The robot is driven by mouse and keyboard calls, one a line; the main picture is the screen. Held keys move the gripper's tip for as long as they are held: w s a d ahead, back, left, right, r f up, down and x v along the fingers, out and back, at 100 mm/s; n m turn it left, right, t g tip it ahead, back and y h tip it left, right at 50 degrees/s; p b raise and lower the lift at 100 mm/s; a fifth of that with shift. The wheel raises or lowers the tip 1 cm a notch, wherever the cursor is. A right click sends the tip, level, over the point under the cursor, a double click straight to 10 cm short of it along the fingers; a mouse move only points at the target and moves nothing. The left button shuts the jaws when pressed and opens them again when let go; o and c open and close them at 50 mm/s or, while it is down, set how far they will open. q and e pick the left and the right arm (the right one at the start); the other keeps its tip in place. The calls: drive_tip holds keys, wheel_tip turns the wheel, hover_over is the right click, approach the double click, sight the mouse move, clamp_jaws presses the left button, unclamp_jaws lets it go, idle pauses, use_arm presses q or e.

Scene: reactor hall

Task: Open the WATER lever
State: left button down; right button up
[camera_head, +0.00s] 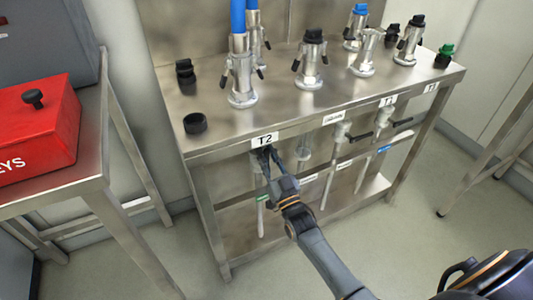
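Vertical pipes with valves hang under the steel bench. No label can be read as WATER; a green label (263,197) sits by the leftmost pipe (260,220) and a blue label (384,149) further right. My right gripper (267,156), its arm coming from the lower right, is at the valve of the leftmost pipe, just below the T2 sign (264,140). Its dark fingers cover the lever there, so I cannot tell whether they are closed on it. Black levers show on the middle valve (360,137) and the right valve (402,122). My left gripper is out of view.
The steel bench (290,112) carries metal fittings, black caps and blue hoses (238,18). A steel side table (88,165) at left holds a red box (38,130). Another table frame stands at right. The lower shelf (235,243) is below the gripper; the floor in front is clear.

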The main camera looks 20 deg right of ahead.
drive_tip(key=shift+o, duration=1.3)
drive_tip(key=shift+s+f, duration=0.1)
drive_tip(key=v, duration=1.1)
drive_tip(key=shift+s+f, duration=0.2)
drive_tip(key=shift+s, duration=0.15)
